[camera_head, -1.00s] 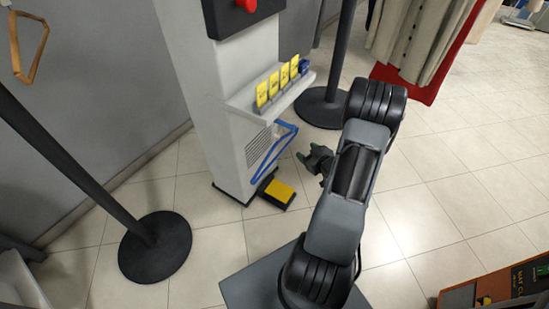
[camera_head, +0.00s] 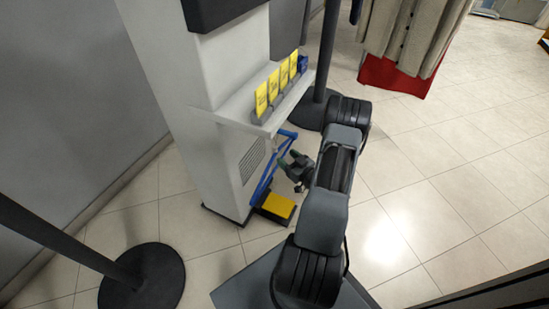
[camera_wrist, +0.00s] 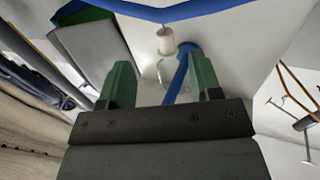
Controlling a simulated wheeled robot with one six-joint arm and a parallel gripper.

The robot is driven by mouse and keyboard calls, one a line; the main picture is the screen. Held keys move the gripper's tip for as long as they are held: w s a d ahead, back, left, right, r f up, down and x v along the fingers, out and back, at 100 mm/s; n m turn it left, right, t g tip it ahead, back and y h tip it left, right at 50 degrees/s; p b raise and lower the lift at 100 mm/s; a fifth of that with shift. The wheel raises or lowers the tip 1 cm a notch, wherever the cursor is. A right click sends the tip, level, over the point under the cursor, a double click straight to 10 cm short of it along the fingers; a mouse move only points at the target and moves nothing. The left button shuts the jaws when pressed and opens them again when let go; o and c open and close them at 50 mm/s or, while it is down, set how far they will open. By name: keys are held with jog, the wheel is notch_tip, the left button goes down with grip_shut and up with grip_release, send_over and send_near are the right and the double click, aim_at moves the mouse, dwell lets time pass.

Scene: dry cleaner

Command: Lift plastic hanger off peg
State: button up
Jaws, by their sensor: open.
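The blue plastic hanger (camera_head: 268,172) hangs on the side of the white kiosk column, below the ledge with yellow cards. In the wrist view a blue bar of the hanger (camera_wrist: 178,13) crosses the top, and another blue part slants down behind the fingers. A pale peg (camera_wrist: 166,42) shows just under the upper bar. My gripper (camera_head: 287,167) is right beside the hanger in the head view. In the wrist view my gripper (camera_wrist: 163,84) is open, with its two green fingers apart and the peg ahead between them. Whether a finger touches the hanger cannot be told.
The white column (camera_head: 185,100) carries a ledge with yellow cards (camera_head: 273,84). A yellow-topped block (camera_head: 276,206) sits on the floor below. A stanchion base (camera_head: 143,278) stands at left, another behind my arm. Garments (camera_head: 408,35) hang at the back. Floor at right is clear.

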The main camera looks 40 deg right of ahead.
aim_at(274, 149)
jog(key=w, duration=0.2)
jog(key=w+a+b, duration=0.1)
jog(key=w, duration=0.1)
jog(key=w+b, duration=0.1)
jog(key=w, duration=0.2)
jog(key=shift+a+r, duration=0.15)
jog(key=shift+a, duration=0.1)
jog(key=shift+w+r, duration=0.1)
jog(key=shift+w, duration=0.55)
grip_shut()
jog(key=shift+r, duration=0.1)
